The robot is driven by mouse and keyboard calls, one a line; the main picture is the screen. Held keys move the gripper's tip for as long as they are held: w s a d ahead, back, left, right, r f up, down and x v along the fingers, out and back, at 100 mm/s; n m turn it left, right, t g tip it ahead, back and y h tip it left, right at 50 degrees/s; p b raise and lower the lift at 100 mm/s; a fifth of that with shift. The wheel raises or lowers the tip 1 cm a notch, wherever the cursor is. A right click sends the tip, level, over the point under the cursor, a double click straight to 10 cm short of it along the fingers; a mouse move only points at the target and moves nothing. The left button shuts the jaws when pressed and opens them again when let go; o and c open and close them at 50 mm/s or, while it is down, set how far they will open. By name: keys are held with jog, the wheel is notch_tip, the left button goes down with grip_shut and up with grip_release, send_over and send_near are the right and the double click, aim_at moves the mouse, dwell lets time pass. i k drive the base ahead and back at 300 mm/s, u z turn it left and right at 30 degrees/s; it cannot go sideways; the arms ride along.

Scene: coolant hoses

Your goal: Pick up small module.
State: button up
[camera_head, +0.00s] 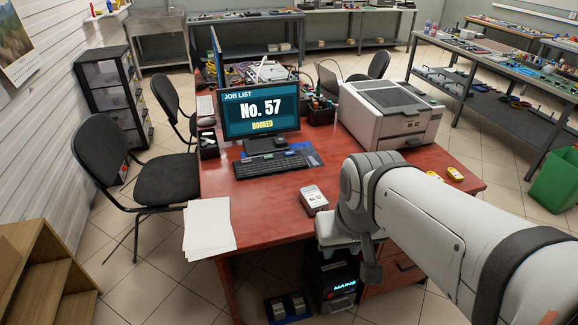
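A small white box-shaped module (313,199) with a dark marking on its upper face sits on the red desk (270,205), near its front edge. Two small grey modules (288,306) sit in a dark blue tray on the floor below. I cannot tell which one the task names. My arm reaches in from the lower right, and its wrist is just right of the white module, apart from it in the picture. A dark grey part (370,265) hangs below the wrist. The fingertips cannot be made out, and no held object is visible.
A monitor (261,108) reading "No. 57 BOOKED", a keyboard (270,164), papers (208,227) and a printer (391,112) occupy the desk. Yellow items (454,173) lie at its right. A black unit marked "MAINS" (338,280) stands below. Chairs (165,180) are left.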

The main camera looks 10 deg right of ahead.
aim_at(315, 201)
jog(key=u, duration=0.15)
jog(key=i, duration=0.95)
jog(key=u, duration=0.05)
